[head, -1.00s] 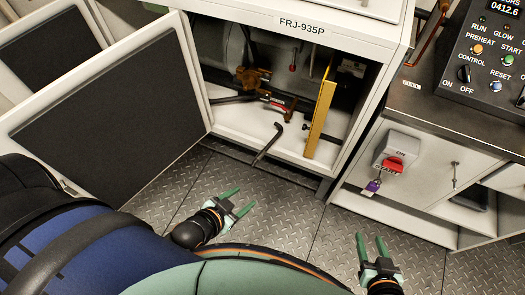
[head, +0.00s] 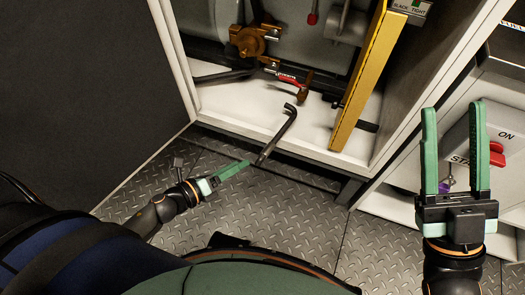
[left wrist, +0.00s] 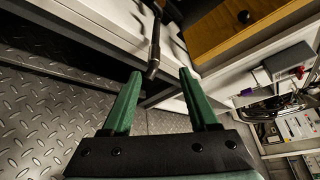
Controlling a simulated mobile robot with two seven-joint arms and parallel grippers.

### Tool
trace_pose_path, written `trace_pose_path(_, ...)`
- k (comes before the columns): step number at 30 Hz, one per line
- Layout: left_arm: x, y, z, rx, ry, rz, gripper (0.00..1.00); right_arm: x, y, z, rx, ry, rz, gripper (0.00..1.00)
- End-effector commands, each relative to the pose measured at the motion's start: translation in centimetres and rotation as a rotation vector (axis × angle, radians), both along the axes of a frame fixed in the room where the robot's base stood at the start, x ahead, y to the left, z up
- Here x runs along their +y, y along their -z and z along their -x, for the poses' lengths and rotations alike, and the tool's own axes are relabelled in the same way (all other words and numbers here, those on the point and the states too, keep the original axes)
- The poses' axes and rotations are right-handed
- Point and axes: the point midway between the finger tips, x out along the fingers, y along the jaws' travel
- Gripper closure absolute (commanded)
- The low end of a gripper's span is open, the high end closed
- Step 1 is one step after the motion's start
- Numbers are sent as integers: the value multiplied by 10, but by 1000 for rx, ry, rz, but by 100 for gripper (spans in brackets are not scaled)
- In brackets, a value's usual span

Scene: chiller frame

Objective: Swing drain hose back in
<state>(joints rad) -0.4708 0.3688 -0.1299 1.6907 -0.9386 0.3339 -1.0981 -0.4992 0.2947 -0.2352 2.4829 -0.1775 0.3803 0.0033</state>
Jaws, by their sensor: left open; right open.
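The drain hose (head: 278,134) is a thin dark tube with a bent upper end. It sticks out over the front edge of the open cabinet, its lower end hanging above the floor. In the left wrist view the hose (left wrist: 154,48) comes down from the top, its end just beyond and between the fingertips. My left gripper (head: 248,163) is open, with its green fingers close to the hose's lower end; I cannot tell if they touch. In the left wrist view the left gripper (left wrist: 160,78) shows nothing held. My right gripper (head: 456,108) is open and empty, raised at the right.
The cabinet (head: 235,110) holds brass valve fittings (head: 252,40), a red-handled valve (head: 288,82) and an upright yellow panel (head: 368,80). The open dark-lined door (head: 80,90) stands at left. A grey switch box with a red handle (head: 497,154) is behind my right gripper. The plate floor is clear.

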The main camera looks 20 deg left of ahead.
Motion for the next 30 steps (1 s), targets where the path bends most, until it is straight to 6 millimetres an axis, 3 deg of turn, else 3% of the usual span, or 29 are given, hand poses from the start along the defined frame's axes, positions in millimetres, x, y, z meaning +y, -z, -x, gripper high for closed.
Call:
trace_pose_path(1,0,13,0,-18,25,-36,40,1,4,6,-31,-7,-1,50)
trace_pose_path(8,-5,19,-5,-47,68,-93,40,2,-2,14,-75,-19,-4,50)
trace_pose_path(24,-52,44,-83,-46,63,-88,40,3,17,12,-54,-37,-18,50)
trace_pose_path(30,-61,49,-99,-43,64,-88,40,4,21,12,-50,-36,-15,50)
